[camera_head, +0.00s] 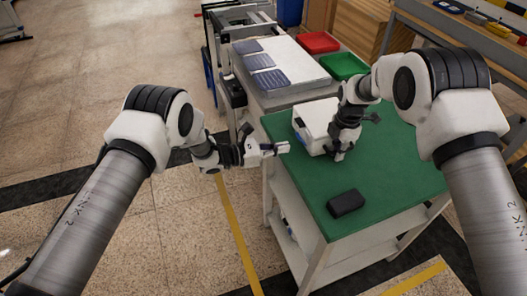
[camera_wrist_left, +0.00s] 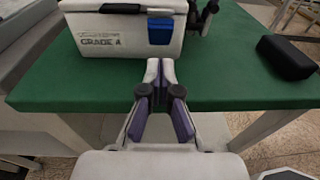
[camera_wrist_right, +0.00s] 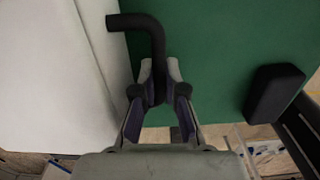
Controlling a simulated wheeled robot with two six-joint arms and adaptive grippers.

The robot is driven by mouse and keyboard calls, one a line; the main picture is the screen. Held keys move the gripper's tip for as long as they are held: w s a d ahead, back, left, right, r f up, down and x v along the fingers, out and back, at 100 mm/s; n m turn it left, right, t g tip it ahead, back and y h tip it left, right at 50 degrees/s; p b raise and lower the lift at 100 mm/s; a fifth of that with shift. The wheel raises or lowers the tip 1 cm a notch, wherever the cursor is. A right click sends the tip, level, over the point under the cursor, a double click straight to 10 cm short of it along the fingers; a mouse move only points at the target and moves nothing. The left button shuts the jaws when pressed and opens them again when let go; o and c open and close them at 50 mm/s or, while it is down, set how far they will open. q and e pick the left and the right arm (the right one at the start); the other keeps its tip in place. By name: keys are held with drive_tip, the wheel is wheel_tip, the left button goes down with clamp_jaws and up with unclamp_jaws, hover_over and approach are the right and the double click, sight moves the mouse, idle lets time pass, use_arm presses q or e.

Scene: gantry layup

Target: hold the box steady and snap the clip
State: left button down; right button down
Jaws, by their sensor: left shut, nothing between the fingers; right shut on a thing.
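The white box (camera_head: 312,118) sits on the green table; its front, marked "GRADE A", shows in the left wrist view (camera_wrist_left: 100,42). A blue clip-like patch (camera_wrist_left: 160,30) is on that front, near its right end. My left gripper (camera_head: 284,148) is shut and empty at the table's left edge, its tips (camera_wrist_left: 160,64) pointing at the box front just below the blue patch, apart from it. My right gripper (camera_head: 338,154) is at the box's right side, shut on a bent black handle (camera_wrist_right: 139,23). The box's white top (camera_wrist_right: 40,80) lies beside it.
A black block (camera_head: 346,203) lies on the green table top (camera_head: 390,165), right of and nearer than the box. A side bench with dark panels (camera_head: 262,62), a red bin (camera_head: 318,42) and a green bin (camera_head: 343,66) stands behind. The table's right part is clear.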

sight(298, 136)
use_arm(q)
drive_tip(key=shift+w+d+r, duration=0.25)
drive_tip(key=shift+d+r, duration=0.2)
drive_tip(key=shift+r, duration=0.05)
drive_tip(key=shift+w+d+r, duration=0.2)
drive_tip(key=shift+d+r, duration=0.25)
drive_tip(key=shift+d+r+y, duration=0.15)
drive_tip(key=shift+r+y, duration=0.1)
drive_tip(key=shift+y, duration=0.15)
drive_tip(key=shift+w+d+r+g+y, duration=0.15)
drive_tip(key=shift+d+r+g+y, duration=0.2)
drive_tip(key=shift+y, duration=0.4)
drive_tip(key=shift+w+d+r+g+y, duration=0.15)
drive_tip(key=shift+r+g+y, duration=0.3)
drive_tip(key=shift+y, duration=0.3)
drive_tip(key=shift+r, duration=0.1)
drive_tip(key=shift+r, duration=0.7)
